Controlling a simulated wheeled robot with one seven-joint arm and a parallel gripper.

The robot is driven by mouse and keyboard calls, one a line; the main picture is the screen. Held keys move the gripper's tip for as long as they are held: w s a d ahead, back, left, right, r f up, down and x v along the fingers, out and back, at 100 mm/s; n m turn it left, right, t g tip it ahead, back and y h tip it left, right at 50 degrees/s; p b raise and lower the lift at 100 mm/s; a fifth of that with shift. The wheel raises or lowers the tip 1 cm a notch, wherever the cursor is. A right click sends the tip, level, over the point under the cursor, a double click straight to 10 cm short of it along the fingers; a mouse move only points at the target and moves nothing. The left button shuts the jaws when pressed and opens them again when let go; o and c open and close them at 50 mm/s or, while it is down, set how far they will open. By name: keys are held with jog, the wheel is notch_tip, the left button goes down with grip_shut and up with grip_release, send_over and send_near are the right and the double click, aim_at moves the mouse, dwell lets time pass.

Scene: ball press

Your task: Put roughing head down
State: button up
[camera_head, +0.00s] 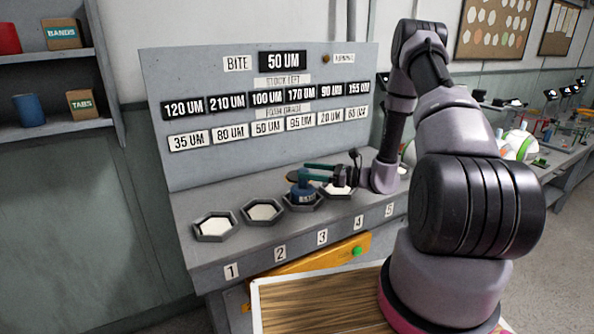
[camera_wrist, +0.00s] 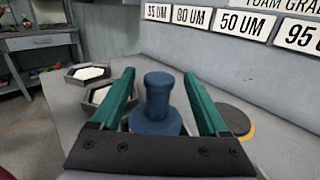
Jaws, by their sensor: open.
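The blue roughing head (camera_head: 302,192), with a knob-like top, stands upright at the third hexagonal tray (camera_head: 318,204), above label 3. In the wrist view the head (camera_wrist: 157,108) is between my two teal fingers, with a gap on each side. My gripper (camera_head: 306,173) is open around the upper part of the head; its fingers also show in the wrist view (camera_wrist: 160,76). The head's lower part is hidden by the gripper body in the wrist view. Whether its base sits fully flat in the tray I cannot tell.
Trays one (camera_head: 215,237) and two (camera_head: 262,222) hold white pads, as does tray four (camera_head: 338,191), partly behind my gripper. A dark round disc (camera_wrist: 232,120) lies right of my fingers. The labelled panel (camera_head: 225,80) rises behind. A wooden-topped surface (camera_head: 315,305) is in front.

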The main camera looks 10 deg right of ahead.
jog(key=v, duration=0.7)
jog(key=s+a+r+n+g+h, duration=0.2)
jog(key=s+a+r+n+g, duration=0.25)
jog(key=r, duration=0.45)
jog(key=s+a+r+n+g+h, duration=0.2)
jog(key=s+r+n+g, duration=0.25)
jog(key=r+n, duration=0.35)
jog(key=s+d+r+n+t+h, duration=0.2)
jog(key=s+r+n+t+h, duration=0.1)
jog(key=s+r, duration=0.4)
jog(key=s+d+r+n+t+h, duration=0.2)
jog(key=s+r+t+h, duration=0.3)
jog(key=r, duration=0.5)
jog(key=s+n+h, duration=0.1)
jog(key=s+h, duration=0.1)
jog(key=s, duration=0.1)
jog(key=shift+s+n, duration=0.3)
jog(key=shift+n, duration=0.05)
